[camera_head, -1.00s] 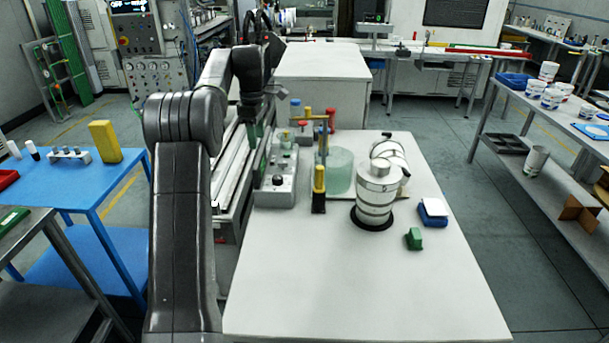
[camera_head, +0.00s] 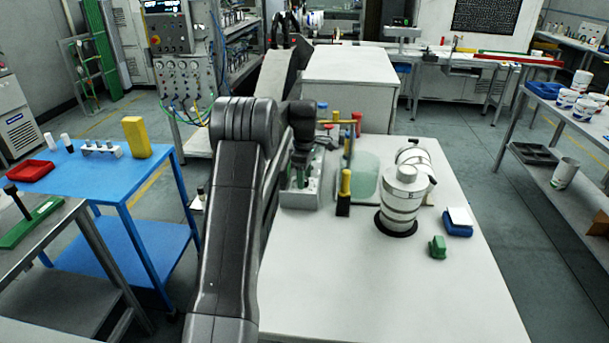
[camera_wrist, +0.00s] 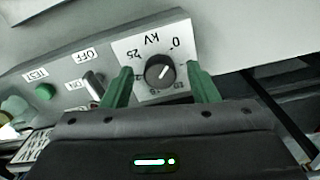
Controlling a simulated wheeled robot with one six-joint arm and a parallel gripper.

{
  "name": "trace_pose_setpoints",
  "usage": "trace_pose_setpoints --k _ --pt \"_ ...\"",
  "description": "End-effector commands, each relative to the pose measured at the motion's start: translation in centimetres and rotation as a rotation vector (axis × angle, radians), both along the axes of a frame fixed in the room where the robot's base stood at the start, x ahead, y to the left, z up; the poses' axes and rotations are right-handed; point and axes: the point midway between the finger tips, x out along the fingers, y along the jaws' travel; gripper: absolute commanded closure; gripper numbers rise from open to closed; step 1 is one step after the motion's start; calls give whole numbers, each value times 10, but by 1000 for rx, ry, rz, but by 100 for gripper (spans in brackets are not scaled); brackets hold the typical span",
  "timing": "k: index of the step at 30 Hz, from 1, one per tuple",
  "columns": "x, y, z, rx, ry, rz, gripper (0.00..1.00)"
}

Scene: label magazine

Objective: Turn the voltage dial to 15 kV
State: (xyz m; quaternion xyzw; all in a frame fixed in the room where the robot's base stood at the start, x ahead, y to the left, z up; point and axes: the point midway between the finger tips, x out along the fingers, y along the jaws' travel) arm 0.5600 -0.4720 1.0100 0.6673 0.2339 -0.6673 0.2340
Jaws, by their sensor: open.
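The voltage dial (camera_wrist: 160,71) is a round black knob with a white pointer line on a white scale plate, upside down in the wrist view. The pointer line slants to the upper right, roughly toward the side of the 0. My gripper (camera_wrist: 159,68) is open, its green fingers on either side of the knob, with a gap visible on both sides. In the head view my gripper (camera_head: 301,175) is over the grey control box (camera_head: 300,199), and my arm hides the dial.
Beside the dial are a toggle switch (camera_wrist: 93,84) marked OFF and a green TEST button (camera_wrist: 45,92). A yellow-handled brush (camera_head: 344,190), a glass sheet (camera_head: 364,180) and a white insulator-like cylinder (camera_head: 402,200) stand right of the box.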

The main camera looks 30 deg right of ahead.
Motion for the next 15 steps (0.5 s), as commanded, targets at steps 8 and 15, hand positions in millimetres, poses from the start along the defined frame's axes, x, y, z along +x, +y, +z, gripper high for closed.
trace_pose_setpoints --k 8,15 --pt "0 0 -2 0 0 0 46" --pt "0 0 -1 0 0 0 90"
